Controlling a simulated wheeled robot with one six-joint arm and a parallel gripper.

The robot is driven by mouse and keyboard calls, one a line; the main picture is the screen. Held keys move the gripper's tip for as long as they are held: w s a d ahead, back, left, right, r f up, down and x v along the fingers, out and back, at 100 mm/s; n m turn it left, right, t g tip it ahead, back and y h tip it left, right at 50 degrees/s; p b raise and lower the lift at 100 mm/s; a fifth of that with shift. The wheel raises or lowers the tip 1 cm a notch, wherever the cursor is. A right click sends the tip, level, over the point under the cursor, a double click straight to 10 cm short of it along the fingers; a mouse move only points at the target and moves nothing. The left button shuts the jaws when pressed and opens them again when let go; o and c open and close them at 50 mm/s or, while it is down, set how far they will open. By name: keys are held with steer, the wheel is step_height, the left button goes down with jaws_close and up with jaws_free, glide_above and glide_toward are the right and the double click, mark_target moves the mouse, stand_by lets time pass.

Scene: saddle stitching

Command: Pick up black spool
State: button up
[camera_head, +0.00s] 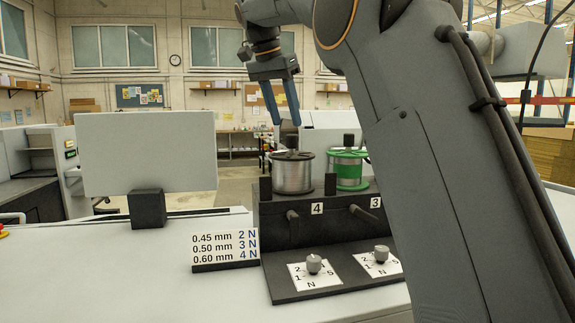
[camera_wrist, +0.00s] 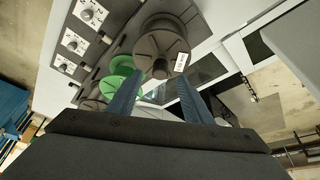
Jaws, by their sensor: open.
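The black spool (camera_head: 293,172) stands upright on the dark stand at the place marked 4. Its flanges are dark and silver wire is wound between them. In the wrist view its dark top flange (camera_wrist: 158,43), with a small white label, faces the camera. My gripper (camera_head: 285,122) is open and empty above this spool, with its blue fingers pointing down. In the wrist view the fingertips (camera_wrist: 160,76) are apart on either side of the spool's hub, seemingly above it; the exact gap is hard to tell.
A green spool (camera_head: 348,168) stands close to the right, at place 3. Dials (camera_head: 314,264) sit on the stand's front ledge. A sign with wire sizes (camera_head: 225,247) and a grey screen (camera_head: 147,153) stand left. The white top (camera_head: 110,280) is clear at front left.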

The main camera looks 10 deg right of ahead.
mark_target(292, 137)
steer(key=shift+p+x, duration=0.3)
steer(key=shift+x, duration=0.8)
steer(key=shift+p+x, duration=1.45)
steer(key=shift+x, duration=1.2)
steer(key=shift+w+d, duration=0.1)
steer(key=shift+w, duration=0.1)
jaws_close()
steer(key=shift+r, duration=0.25)
